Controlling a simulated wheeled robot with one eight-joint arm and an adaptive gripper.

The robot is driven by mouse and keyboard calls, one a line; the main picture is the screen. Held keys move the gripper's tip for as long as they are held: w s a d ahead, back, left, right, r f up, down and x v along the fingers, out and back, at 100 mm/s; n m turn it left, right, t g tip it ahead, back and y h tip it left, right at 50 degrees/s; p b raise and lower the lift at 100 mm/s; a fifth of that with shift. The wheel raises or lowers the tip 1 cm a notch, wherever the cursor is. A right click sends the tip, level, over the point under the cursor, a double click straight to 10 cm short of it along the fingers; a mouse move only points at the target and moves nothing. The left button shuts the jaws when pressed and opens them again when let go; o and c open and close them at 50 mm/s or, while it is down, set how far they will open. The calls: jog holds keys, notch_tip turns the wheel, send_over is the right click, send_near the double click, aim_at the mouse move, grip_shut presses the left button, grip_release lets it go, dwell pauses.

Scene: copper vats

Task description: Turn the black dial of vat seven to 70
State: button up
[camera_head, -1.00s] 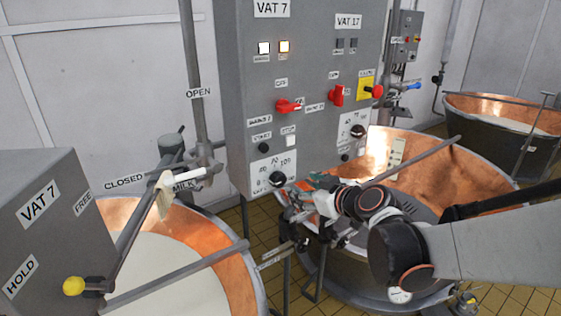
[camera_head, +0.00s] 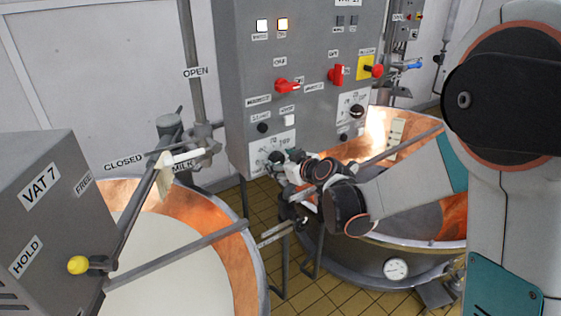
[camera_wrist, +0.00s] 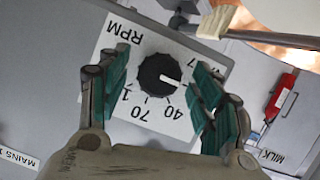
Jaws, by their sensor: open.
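The black dial (camera_wrist: 156,73) sits on a white RPM scale plate (camera_wrist: 103,95) in the wrist view. Its white mark points right and slightly down, between the 40 and a partly hidden figure. The 70 is below the dial. My gripper (camera_wrist: 162,68) is open, with one green-padded finger on each side of the dial and visible gaps to it. In the head view the scale plate (camera_head: 258,151) is low on the grey panel (camera_head: 237,75); my gripper (camera_head: 280,162) is in front of it and partly hides the dial.
Above the plate are a dark button (camera_head: 263,127), a white button (camera_head: 289,120) and a red switch (camera_head: 287,85). A second black dial (camera_head: 357,111) is to the right. The milk lever (camera_head: 185,158) stands left of the panel, over the vat 7 copper vat (camera_head: 235,270).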

jog(key=shift+w+a+f, duration=0.2)
jog(key=shift+w+a, duration=0.05)
jog(key=shift+w, duration=0.15)
jog(key=c, duration=1.1)
jog(key=shift+o, duration=0.2)
